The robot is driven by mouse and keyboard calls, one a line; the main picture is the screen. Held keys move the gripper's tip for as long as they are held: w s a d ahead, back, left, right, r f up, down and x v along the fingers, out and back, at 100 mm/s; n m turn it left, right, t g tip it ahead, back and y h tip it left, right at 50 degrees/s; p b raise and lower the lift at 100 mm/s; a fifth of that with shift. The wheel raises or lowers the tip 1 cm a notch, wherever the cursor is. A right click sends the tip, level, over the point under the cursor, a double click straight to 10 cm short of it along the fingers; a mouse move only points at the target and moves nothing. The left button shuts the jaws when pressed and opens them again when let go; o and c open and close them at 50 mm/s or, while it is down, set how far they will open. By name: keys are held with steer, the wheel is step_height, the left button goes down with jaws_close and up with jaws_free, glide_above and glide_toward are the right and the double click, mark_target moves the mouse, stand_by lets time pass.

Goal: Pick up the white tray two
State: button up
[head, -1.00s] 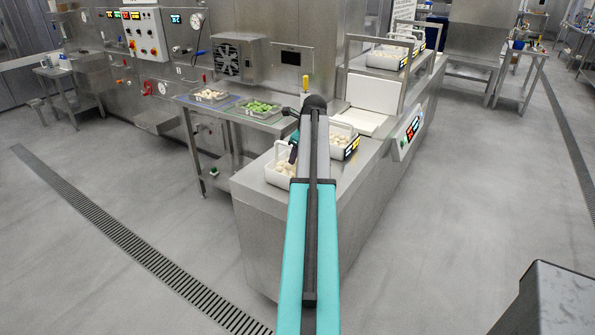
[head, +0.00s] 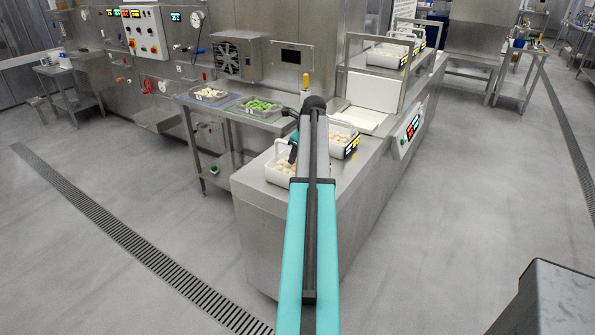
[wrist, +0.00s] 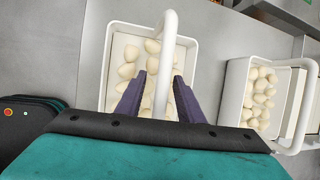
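A white tray with an arched handle, holding pale filled pasta, sits on the near end of the steel counter in the head view (head: 270,173). It is below my gripper in the wrist view (wrist: 111,62). My gripper (wrist: 158,76) has its two dark purple fingers apart, one on each side of the white handle (wrist: 167,50); gaps show beside the handle. A second white tray of pasta stands to the right in the wrist view (wrist: 231,95) and behind in the head view (head: 346,128). My arm hides part of the near tray. I cannot tell which tray is numbered two.
Two shallow trays, one with pale pieces (head: 208,96) and one with green pieces (head: 259,108), stand on a side table left of the steel counter (head: 262,225). More white trays (head: 384,58) sit on the machine's upper level. The floor in front is clear.

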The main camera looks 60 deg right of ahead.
steer(key=shift+f, duration=0.2)
stand_by(0.3)
jaws_close()
stand_by(1.4)
